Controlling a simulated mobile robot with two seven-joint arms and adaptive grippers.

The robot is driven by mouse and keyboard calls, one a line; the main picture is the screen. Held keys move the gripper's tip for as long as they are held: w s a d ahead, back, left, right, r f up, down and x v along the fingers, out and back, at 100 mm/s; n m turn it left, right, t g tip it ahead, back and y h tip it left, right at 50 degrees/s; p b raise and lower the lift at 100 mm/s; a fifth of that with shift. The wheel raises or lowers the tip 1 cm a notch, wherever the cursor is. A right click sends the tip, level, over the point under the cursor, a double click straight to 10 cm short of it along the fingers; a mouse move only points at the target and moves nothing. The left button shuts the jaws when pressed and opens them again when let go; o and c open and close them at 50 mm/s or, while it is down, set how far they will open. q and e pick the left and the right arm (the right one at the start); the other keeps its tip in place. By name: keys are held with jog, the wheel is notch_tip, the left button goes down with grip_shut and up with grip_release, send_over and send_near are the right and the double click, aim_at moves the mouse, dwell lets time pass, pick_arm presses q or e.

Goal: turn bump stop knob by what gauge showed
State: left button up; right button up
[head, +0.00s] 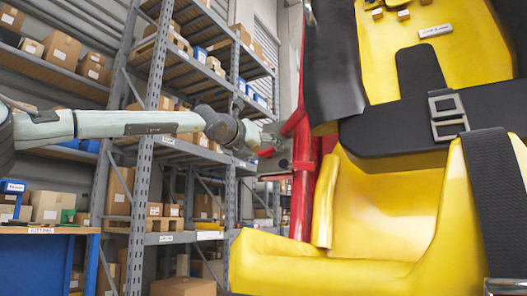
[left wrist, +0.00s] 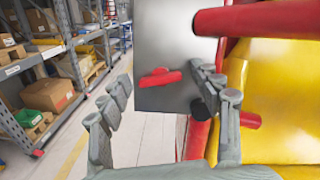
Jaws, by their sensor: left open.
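A red bar-shaped knob (left wrist: 158,77) sits on a grey metal plate (left wrist: 178,40) in the left wrist view. My left gripper (left wrist: 160,82) is open, its fingers on either side of the knob in that picture; I cannot tell whether they touch it. A small dark round part (left wrist: 200,109) shows by the right finger. In the head view my left gripper (head: 273,139) reaches to the red frame (head: 303,165) beside the yellow seat (head: 385,210). I see no gauge. My right gripper is not in view.
Red tubes (left wrist: 258,20) and yellow seat parts lie close at the right of the left wrist view. Shelves with boxes (head: 61,50) stand behind my arm. A blue workbench (head: 45,262) is at lower left. The aisle floor (left wrist: 145,130) is clear.

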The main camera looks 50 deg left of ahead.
pick_arm(q)
jog(key=c, duration=1.2)
jog(key=shift+o, duration=0.2)
jog(key=shift+n, duration=0.3)
